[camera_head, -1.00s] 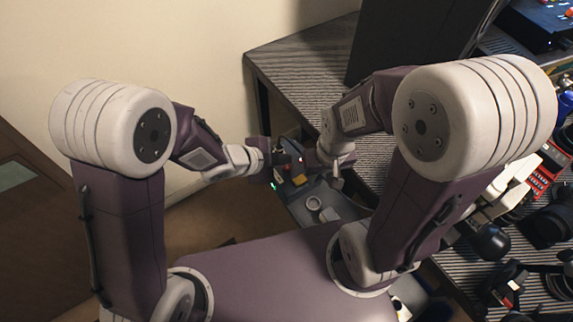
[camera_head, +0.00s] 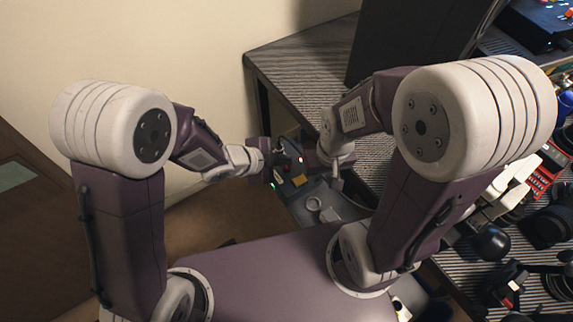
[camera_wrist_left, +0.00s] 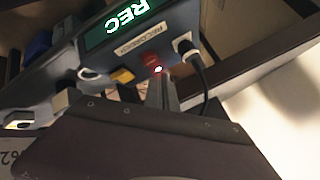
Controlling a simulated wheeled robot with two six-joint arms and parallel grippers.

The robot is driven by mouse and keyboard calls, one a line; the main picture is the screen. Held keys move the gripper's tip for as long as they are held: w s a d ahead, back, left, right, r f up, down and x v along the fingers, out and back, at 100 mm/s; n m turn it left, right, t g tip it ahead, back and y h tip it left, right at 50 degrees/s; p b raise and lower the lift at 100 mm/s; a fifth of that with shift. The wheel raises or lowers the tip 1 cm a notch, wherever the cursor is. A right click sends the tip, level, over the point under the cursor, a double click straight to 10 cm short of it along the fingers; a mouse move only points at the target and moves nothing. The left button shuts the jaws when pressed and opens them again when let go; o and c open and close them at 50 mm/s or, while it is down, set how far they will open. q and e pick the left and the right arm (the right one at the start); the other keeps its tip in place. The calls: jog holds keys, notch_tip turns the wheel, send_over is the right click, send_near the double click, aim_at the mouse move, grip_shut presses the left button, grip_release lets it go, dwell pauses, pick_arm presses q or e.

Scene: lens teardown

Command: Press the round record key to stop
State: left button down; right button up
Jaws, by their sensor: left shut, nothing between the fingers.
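The recorder (camera_wrist_left: 65,83) is a dark box with a lit screen (camera_wrist_left: 128,22) reading REC and a label (camera_wrist_left: 137,40) reading RECORDER. Its red key (camera_wrist_left: 149,58) sits beside a yellow key (camera_wrist_left: 122,76); a small bright light glows by the red key. My left gripper (camera_wrist_left: 160,84) is shut and empty, its fingertips close to the red key and light; I cannot tell whether they touch. In the head view, my left gripper (camera_head: 283,155) is over the recorder (camera_head: 318,190). My right gripper (camera_head: 314,160) is beside it, its fingers too unclear to read.
A striped table (camera_head: 300,75) with a tall dark panel (camera_head: 405,40) stands behind. Cluttered gear fills the right side.

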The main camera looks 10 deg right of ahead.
aim_at(284, 169)
dwell(0.4)
pick_arm(q)
jog(key=shift+f+b, duration=0.35)
jog(key=shift+f, duration=0.1)
jog(key=shift+f+b, duration=0.4)
jog(key=shift+f, duration=0.05)
dwell(0.4)
jog(key=shift+r, duration=0.15)
jog(key=shift+r+p, duration=0.8)
jog(key=shift+p, duration=0.1)
notch_tip(284, 169, up, 6)
jog(key=p, duration=0.6)
